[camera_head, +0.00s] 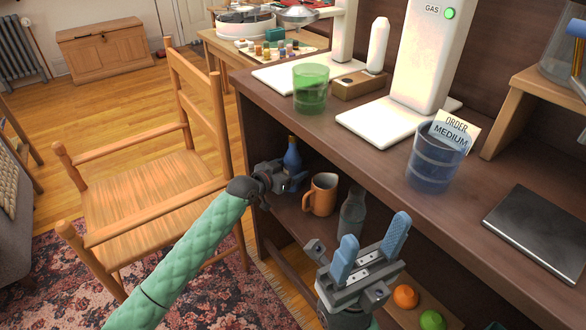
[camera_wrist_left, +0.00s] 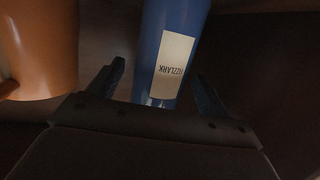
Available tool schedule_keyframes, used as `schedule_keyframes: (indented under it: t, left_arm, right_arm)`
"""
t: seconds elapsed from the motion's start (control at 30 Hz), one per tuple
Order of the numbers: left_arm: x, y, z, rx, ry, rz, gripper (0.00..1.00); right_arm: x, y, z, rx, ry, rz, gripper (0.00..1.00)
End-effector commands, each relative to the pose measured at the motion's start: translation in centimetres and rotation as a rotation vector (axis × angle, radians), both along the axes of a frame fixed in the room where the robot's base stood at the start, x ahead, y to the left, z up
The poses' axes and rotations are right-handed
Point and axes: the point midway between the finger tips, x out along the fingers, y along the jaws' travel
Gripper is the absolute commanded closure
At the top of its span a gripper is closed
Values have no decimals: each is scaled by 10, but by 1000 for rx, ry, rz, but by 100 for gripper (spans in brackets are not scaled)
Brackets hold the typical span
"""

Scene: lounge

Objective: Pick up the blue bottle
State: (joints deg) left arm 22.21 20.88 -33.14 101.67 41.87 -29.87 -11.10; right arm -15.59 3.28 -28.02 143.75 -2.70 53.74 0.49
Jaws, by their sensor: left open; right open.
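The blue bottle (camera_head: 292,156) stands on the lower shelf under the counter. In the left wrist view the blue bottle (camera_wrist_left: 172,50) carries a pale label and lies between the finger lines of my left gripper (camera_wrist_left: 160,85). In the head view my left gripper (camera_head: 281,177) is right at the bottle and partly hides its lower part. Its fingers are open, one on each side of the bottle, and I cannot tell whether they touch it. My right gripper (camera_head: 372,250) is open and empty, in front of the shelf to the right.
An orange mug (camera_head: 320,195) stands close to the right of the bottle; it also shows in the left wrist view (camera_wrist_left: 38,50). A grey bottle (camera_head: 351,214) and fruit (camera_head: 405,296) are further right. The counter (camera_head: 330,118) overhangs the shelf. A wooden chair (camera_head: 150,190) stands left.

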Motion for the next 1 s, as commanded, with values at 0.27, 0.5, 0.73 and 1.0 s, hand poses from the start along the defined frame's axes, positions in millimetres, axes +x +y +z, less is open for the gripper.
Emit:
schedule_keyframes:
  t: [0.27, 0.5, 0.73, 1.0]
  left_arm:
    - [22, -21, -5, 0, 1, 0, 21]
    - [22, -22, -5, 0, 1, 0, 27]
    - [22, -22, -5, 0, 1, 0, 72]
    - [22, -22, -4, -1, 0, 0, 91]
  right_arm:
    - [0, 3, -7, 7, -1, 21, 42]
    - [1, 3, -3, 8, -11, 23, 42]
    - [1, 3, -3, 8, -14, 22, 42]
    - [0, 3, -5, 10, -3, 21, 42]
